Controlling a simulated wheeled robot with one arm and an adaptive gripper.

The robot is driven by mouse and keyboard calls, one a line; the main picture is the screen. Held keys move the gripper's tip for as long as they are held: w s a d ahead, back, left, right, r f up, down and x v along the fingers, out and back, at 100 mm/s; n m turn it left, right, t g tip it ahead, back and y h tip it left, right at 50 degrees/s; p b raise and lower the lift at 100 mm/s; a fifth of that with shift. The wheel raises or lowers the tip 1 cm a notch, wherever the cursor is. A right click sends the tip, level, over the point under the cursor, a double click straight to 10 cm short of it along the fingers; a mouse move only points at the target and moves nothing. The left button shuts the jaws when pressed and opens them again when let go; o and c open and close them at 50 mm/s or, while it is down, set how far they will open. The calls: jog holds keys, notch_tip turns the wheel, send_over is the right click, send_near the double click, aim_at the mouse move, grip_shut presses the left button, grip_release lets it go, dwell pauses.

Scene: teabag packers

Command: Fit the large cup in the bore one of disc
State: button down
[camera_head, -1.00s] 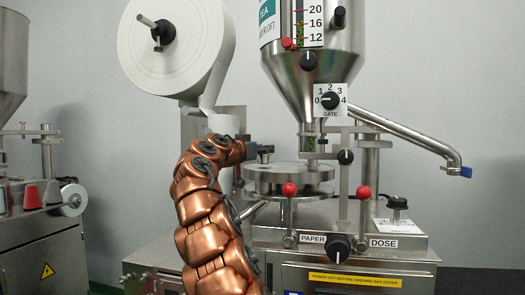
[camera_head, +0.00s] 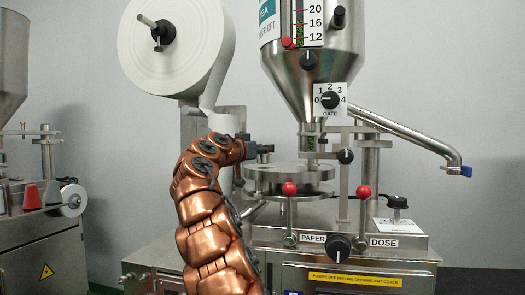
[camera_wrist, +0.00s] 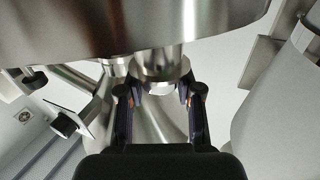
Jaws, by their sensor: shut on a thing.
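My gripper (camera_head: 256,150) is shut on a small steel cup (camera_head: 265,155) and holds it at the left side of the round steel disc (camera_head: 290,173). The cup is upright, at or just above the disc's top; I cannot tell whether it touches. In the wrist view, which appears upside down, the cup (camera_wrist: 160,66) sits between the two dark fingers of my gripper (camera_wrist: 161,95). The disc (camera_wrist: 110,28) fills the top of that view. The bores cannot be made out; the cup and the disc's low viewing angle hide them.
The dosing hopper (camera_head: 312,75) and its outlet stand over the disc's right part. Red-knobbed levers (camera_head: 289,189) stand in front of the disc. A white paper roll (camera_head: 170,48) hangs behind my arm. The gate dial (camera_head: 330,100) is at the upper right.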

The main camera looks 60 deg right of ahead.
aim_at(260, 162)
jog(key=shift+f+b, duration=2.1)
jog(key=shift+b, duration=0.15)
jog(key=c, duration=0.7)
grip_release()
jog(key=shift+a, duration=0.15)
jog(key=a, duration=1.1)
jog(key=shift+a, duration=0.35)
jog(key=shift+w, duration=0.1)
